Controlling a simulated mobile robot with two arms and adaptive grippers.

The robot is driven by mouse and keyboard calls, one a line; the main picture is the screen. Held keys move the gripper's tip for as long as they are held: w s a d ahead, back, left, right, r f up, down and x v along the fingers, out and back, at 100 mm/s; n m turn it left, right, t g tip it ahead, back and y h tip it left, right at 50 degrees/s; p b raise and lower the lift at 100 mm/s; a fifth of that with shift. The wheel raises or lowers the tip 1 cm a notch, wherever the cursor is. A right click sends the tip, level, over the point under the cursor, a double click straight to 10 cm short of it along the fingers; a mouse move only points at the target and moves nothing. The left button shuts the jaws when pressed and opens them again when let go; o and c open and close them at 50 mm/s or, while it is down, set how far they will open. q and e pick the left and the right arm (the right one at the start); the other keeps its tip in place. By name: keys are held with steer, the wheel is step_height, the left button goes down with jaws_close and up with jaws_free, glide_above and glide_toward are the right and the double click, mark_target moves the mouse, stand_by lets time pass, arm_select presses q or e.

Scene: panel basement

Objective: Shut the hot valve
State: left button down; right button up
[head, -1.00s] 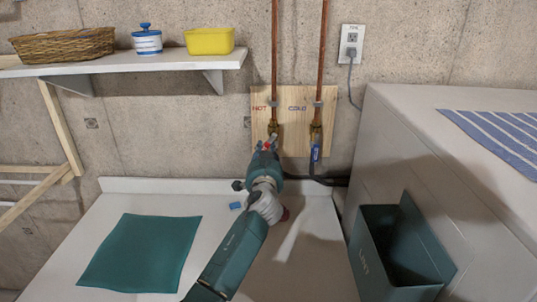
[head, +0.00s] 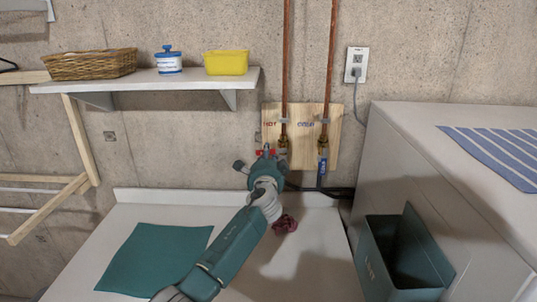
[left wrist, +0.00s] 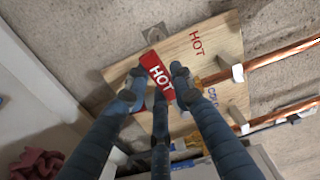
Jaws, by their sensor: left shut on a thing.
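The hot valve's red handle (head: 262,152), marked HOT, shows large in the left wrist view (left wrist: 158,76). It points to the left of the brass hot valve (head: 283,145), roughly crosswise to its copper pipe. My left gripper (head: 267,153) is shut on this handle. In the left wrist view its fingers (left wrist: 156,84) sit on both sides of the red lever and hide part of it. The cold valve's blue handle (head: 322,161) hangs down along its pipe, just right of the hot one. My right gripper is not in view.
A wooden board (head: 307,111) backs both valves. Above left, a shelf (head: 190,80) holds a basket, a jar and a yellow tub. The counter below has a teal cloth (head: 150,258) and a crumpled maroon cloth (head: 285,223). A teal bin (head: 385,272) and white appliance (head: 420,150) stand right.

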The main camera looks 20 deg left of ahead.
arm_select(q)
steer(key=shift+r+m+p, duration=0.25)
steer(key=shift+m+p, duration=0.05)
steer(key=shift+m, duration=0.3)
steer(key=c, duration=1.4)
jaws_free()
steer(key=shift+c, duration=0.2)
steer(key=shift+s, duration=0.1)
steer(key=v, duration=1.2)
